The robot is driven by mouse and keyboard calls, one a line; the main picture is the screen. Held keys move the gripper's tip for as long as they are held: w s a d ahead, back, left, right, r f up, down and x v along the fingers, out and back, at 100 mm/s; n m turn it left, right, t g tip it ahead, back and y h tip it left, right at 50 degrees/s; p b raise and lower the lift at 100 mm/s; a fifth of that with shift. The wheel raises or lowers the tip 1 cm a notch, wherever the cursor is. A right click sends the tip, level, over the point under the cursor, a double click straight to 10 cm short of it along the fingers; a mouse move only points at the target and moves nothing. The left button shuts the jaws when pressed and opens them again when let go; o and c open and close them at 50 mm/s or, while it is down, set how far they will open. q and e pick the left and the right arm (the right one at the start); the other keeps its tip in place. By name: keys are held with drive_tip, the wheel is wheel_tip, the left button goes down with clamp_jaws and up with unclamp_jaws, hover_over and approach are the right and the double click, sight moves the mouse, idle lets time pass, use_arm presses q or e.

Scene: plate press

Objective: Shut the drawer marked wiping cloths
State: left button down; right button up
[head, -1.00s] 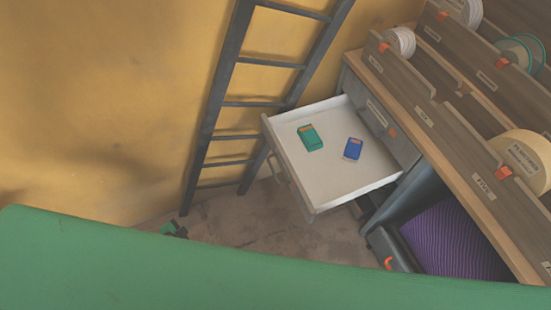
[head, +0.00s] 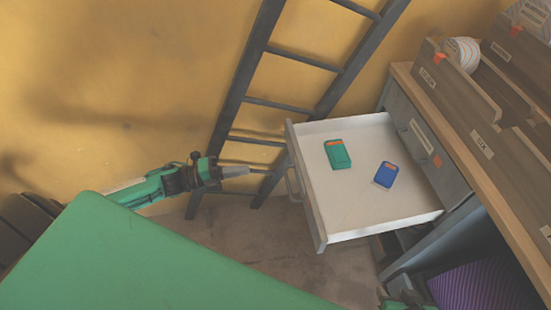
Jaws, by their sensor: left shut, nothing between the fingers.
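A white-lined drawer (head: 345,200) stands pulled far out of the workbench, its front facing left toward the ladder. A bar handle (head: 291,186) sits on its front. A green box (head: 338,154) and a blue box (head: 386,175) lie inside. Any marking on the drawer front is hidden from this side, so I cannot read its name. My left gripper (head: 262,171) is shut and empty, pointing right, just left of the drawer front near the handle. I cannot tell whether it touches the handle.
A dark ladder (head: 255,80) leans on the yellow wall behind the gripper and drawer. The workbench (head: 470,150) carries wooden labelled dividers and a roll (head: 465,52). Purple striped material (head: 485,285) lies in an open space below. Floor shows under the drawer.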

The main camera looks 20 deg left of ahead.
sight(298, 161)
use_arm(q)
drive_tip(key=x, duration=1.3)
drive_tip(key=shift+w+d, duration=0.1)
drive_tip(key=shift+w, duration=0.05)
drive_tip(key=shift+w+d, duration=0.1)
drive_tip(key=shift+d, duration=0.05)
use_arm(e)
drive_tip(key=shift+w+a+f+t, duration=0.1)
drive_tip(key=shift+w+a+t, duration=0.25)
drive_tip(key=shift+a, duration=0.15)
